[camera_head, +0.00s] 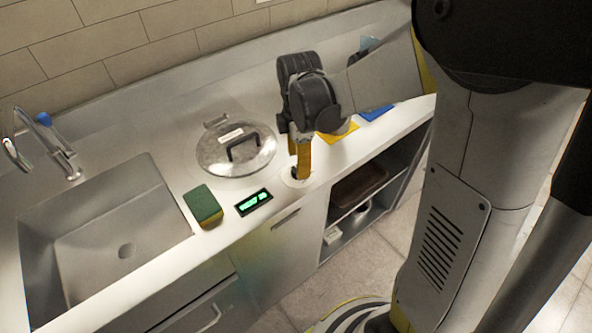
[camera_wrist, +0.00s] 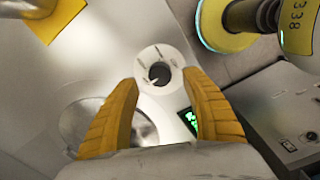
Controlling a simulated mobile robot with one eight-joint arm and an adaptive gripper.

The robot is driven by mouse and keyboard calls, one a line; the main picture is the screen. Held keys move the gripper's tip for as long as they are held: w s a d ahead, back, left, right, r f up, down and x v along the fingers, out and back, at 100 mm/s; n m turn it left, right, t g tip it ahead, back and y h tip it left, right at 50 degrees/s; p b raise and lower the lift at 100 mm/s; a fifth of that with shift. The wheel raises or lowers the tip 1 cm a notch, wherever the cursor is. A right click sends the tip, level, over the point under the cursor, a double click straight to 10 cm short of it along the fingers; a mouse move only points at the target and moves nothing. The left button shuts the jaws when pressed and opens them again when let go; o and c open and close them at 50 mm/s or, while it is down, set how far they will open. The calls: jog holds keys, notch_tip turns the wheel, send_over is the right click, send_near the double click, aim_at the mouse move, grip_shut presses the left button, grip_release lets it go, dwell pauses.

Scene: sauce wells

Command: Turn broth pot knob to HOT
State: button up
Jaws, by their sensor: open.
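The broth pot (camera_head: 236,150) is set in the counter under a clear lid with a dark handle. Its knob (camera_wrist: 159,74) is a dark disc with a pale pointer on a white labelled dial plate (camera_wrist: 148,56). The plate also shows on the counter's front edge in the head view (camera_head: 289,182). The dial's words are too small to read. My gripper (camera_wrist: 165,108) has its two yellow fingers spread on either side below the knob in the wrist view. In the head view my gripper (camera_head: 300,168) points down over the dial, and its fingers partly hide the knob. It holds nothing.
A small green-lit display (camera_head: 254,202) and a green and yellow sponge (camera_head: 203,206) lie left of the dial. A sink (camera_head: 110,235) with a tap is at the far left. Yellow (camera_head: 338,133) and blue (camera_head: 376,112) flat pieces lie to the right. Open shelves (camera_head: 350,200) are below.

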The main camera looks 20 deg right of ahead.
notch_tip(320, 180, down, 3)
jog(key=shift+f+b, duration=0.2)
jog(key=shift+b, duration=0.25)
jog(key=shift+c, duration=0.4)
grip_shut()
